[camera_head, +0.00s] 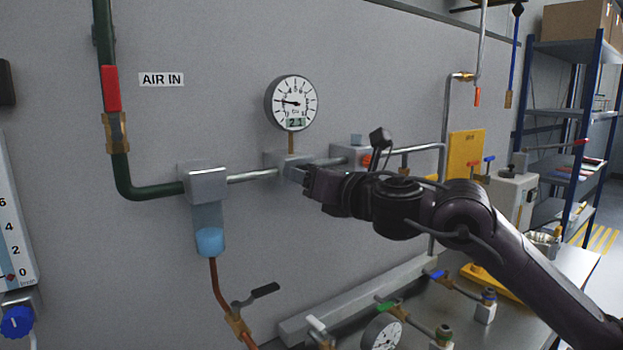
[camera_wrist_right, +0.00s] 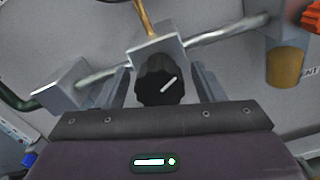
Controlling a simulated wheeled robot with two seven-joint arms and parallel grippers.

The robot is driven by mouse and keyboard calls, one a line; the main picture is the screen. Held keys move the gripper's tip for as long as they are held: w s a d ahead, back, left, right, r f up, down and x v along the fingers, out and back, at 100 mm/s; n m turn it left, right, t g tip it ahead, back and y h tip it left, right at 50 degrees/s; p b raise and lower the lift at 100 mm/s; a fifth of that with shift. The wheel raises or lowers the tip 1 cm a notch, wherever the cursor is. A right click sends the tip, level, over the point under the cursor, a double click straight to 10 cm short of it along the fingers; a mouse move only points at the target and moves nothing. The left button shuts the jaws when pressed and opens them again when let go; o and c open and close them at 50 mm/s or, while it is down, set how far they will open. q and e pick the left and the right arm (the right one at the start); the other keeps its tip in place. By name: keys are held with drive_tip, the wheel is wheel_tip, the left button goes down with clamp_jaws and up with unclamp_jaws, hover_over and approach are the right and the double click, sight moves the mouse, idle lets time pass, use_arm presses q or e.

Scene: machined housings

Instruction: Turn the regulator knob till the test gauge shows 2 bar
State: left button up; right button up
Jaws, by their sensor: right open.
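The test gauge (camera_head: 291,103) is a round white dial on the wall above the pipe line. Its needle points left and its small digital window appears to read 2.1. The regulator block (camera_head: 285,162) sits below it, partly hidden by my right gripper. The regulator knob (camera_wrist_right: 157,80) is black with a white line pointing up and right; it is hidden in the head view. My right gripper (camera_wrist_right: 162,76) is open, with one finger on each side of the knob. I see a gap on the right; contact on the left is unclear. My left gripper is out of view.
A filter with a blue bowl (camera_head: 210,241) hangs left of the regulator, fed by a green pipe (camera_head: 120,175) with a red-handled valve (camera_head: 110,90). A bench with valves and a second gauge (camera_head: 382,333) lies below. A shelf rack (camera_head: 570,110) stands far right.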

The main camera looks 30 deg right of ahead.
drive_tip(key=s+d+b, duration=0.1)
drive_tip(key=s+b, duration=0.2)
drive_tip(key=s, duration=0.4)
drive_tip(key=shift+s, duration=0.3)
